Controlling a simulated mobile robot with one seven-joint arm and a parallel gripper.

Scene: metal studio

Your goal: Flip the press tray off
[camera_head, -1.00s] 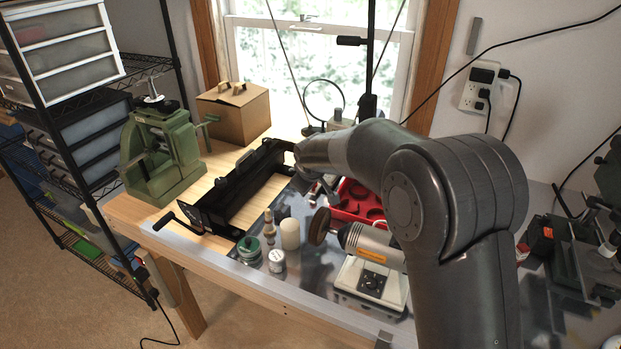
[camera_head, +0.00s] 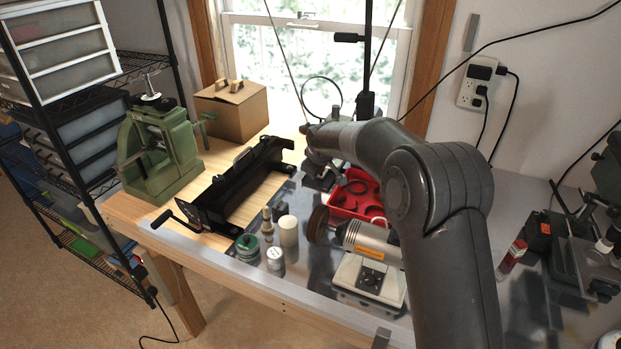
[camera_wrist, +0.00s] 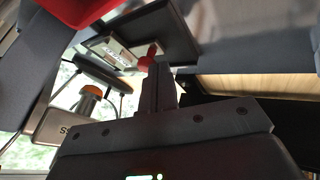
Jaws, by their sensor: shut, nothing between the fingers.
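My gripper (camera_wrist: 158,72) is shut and empty in the wrist view, its fingers together. A small red part (camera_wrist: 149,55) shows right by the fingertips, on a dark box (camera_wrist: 180,38) with a pale plate. I cannot tell whether the fingers touch it. In the head view my forearm reaches to the back middle of the bench, and the gripper there is hard to make out. No part is clearly recognisable as the press tray. A green press (camera_head: 165,160) stands at the left. A long black crank machine (camera_head: 240,185) lies beside it.
A red tray (camera_head: 340,209) lies beneath my arm, near a grey motor (camera_head: 370,242). Several small jars, including a white cylinder (camera_head: 288,232), stand at the front. A cardboard box (camera_head: 235,112) is at the back. Bare wood (camera_head: 150,212) shows around the press.

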